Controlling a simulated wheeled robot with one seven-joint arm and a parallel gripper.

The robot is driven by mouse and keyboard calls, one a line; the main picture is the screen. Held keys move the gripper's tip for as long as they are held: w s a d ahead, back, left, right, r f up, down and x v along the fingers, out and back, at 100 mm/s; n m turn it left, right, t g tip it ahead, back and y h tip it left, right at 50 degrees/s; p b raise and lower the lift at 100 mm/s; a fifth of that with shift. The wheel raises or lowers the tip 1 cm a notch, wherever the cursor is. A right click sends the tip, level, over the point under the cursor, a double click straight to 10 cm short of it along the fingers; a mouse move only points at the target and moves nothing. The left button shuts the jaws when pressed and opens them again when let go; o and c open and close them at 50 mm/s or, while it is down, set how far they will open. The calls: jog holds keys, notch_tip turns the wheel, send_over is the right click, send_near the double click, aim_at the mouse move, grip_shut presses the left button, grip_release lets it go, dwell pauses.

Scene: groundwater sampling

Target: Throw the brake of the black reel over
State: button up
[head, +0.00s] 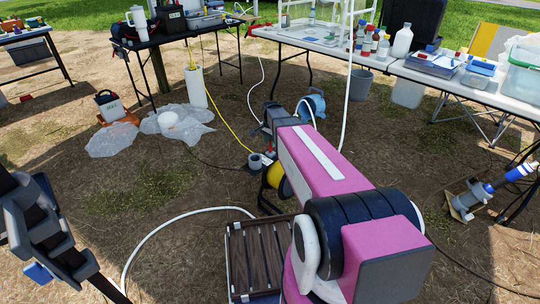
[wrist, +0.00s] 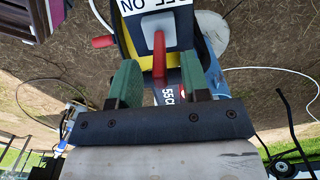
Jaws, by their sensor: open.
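In the wrist view my gripper (wrist: 159,82) is open, with one green-padded finger on each side of a red lever (wrist: 159,55). A gap shows between the lever and each pad. The lever stands on a dark housing with a white label (wrist: 150,5) reading OFF and ON, upside down in this view. The housing belongs to a reel with a black frame and a yellow drum (wrist: 128,38). A second red handle (wrist: 103,41) sticks out at its left. In the head view the reel's yellow drum (head: 273,176) shows beside my pink arm, which hides much of it and my fingers.
A blue reel (head: 313,105) stands on the ground behind my arm. A slatted dark crate (head: 256,258) is close in front. A white hose (head: 150,237) and yellow cable (head: 228,125) cross the dirt. Tables with gear (head: 405,72) line the back. Open dirt lies at left.

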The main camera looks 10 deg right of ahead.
grip_shut()
jog(key=c, duration=0.7)
grip_release()
jog(key=shift+s+d+f+t+y, duration=0.25)
jog(key=shift+s+d+t, duration=0.15)
jog(key=shift+s, duration=0.3)
jog(key=shift+s+d+f+t+y, duration=0.15)
jog(key=shift+s+d+t+y, duration=0.25)
jog(key=shift+s, duration=0.3)
jog(key=shift+o, duration=0.2)
jog(key=shift+s+d+f, duration=0.1)
jog(key=shift+d, duration=0.15)
jog(key=shift+s+d+f+t+y, duration=0.3)
jog(key=shift+s+t, duration=0.1)
jog(key=shift+s, duration=0.1)
jog(key=shift+o, duration=0.4)
jog(key=shift+s+d+f+t, duration=0.25)
jog(key=shift+s+f+t, duration=0.05)
jog(key=shift+f, duration=0.1)
